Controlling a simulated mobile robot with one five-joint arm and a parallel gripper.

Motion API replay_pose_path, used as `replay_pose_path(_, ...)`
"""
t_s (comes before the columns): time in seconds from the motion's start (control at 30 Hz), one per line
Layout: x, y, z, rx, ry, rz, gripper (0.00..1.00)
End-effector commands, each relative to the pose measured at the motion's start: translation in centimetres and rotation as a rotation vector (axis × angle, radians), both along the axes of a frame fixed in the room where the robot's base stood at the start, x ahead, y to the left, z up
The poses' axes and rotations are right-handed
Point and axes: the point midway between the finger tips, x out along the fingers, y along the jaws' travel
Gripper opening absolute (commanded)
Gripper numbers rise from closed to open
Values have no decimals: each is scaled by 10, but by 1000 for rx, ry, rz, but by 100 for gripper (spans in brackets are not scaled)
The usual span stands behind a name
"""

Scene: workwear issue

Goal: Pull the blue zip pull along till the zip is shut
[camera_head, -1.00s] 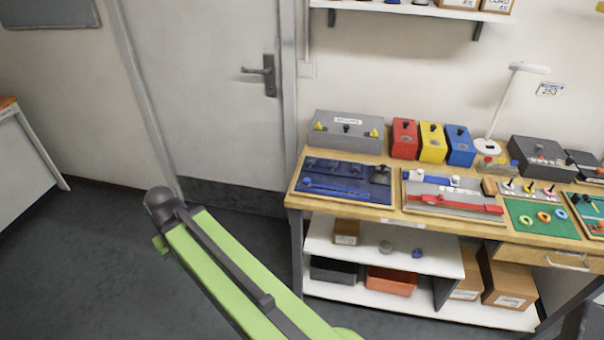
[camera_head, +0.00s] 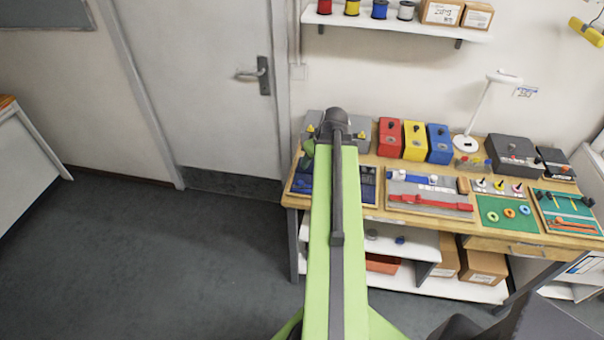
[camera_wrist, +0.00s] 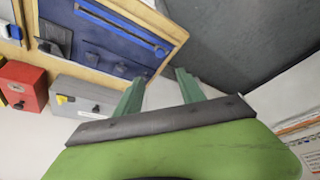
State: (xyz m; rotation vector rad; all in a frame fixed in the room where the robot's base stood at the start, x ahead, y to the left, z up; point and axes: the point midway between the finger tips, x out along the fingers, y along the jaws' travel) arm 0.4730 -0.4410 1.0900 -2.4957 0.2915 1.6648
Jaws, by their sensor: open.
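The blue zip (camera_wrist: 120,28) is a straight blue strip on a dark blue board (camera_wrist: 95,40) with a wooden edge, at the top of the wrist view. A small blue piece that looks like the zip pull (camera_wrist: 160,52) sits at the strip's right end there. My gripper (camera_wrist: 161,75) is open and empty, its two green fingers pointing toward that end of the board, apart from the pull. In the head view my arm covers the middle of the board, and only its left (camera_head: 299,182) and right (camera_head: 368,186) parts show. The pull is not clear there.
A grey box (camera_wrist: 82,98) and a red box (camera_wrist: 22,85) stand beside the board. Red, yellow and blue boxes (camera_head: 439,144) line the bench's back. A grey board with a red strip (camera_head: 428,200) lies to the right. The floor (camera_head: 190,265) at left is clear.

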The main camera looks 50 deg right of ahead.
Motion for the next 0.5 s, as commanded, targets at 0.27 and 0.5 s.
replay_pose_path(0.27,8,-1,-25,1,1,1,46)
replay_pose_path(0.5,27,-5,-73,1,1,3,46)
